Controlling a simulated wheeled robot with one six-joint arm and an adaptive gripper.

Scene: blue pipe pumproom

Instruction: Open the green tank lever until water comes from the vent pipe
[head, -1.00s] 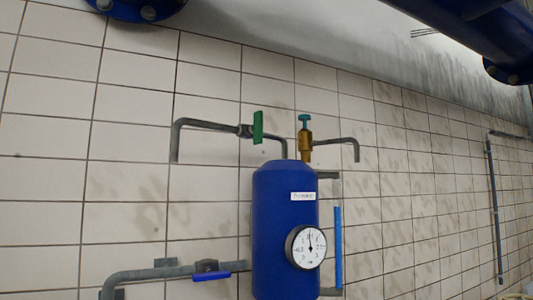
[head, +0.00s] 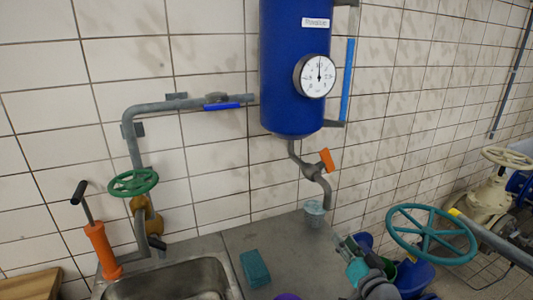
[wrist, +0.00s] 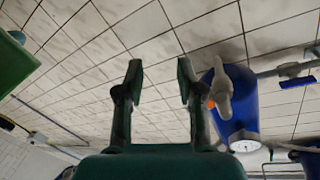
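The blue tank (head: 285,80) hangs on the tiled wall with a white dial gauge (head: 315,76). Its top, the green lever and the vent pipe are outside the current head view. The tank shows upside down in the wrist view (wrist: 242,110), with its bottom pipe (wrist: 221,92) to the right of my fingers. My gripper (wrist: 159,68) is open, with a wide empty gap between its fingers and tiles behind. In the head view my gripper (head: 353,241) is low, right of the tank's outlet.
A blue lever (head: 222,106) sits on the left pipe, an orange lever (head: 327,160) on the bottom outlet. A teal handwheel (head: 432,233) is at right.

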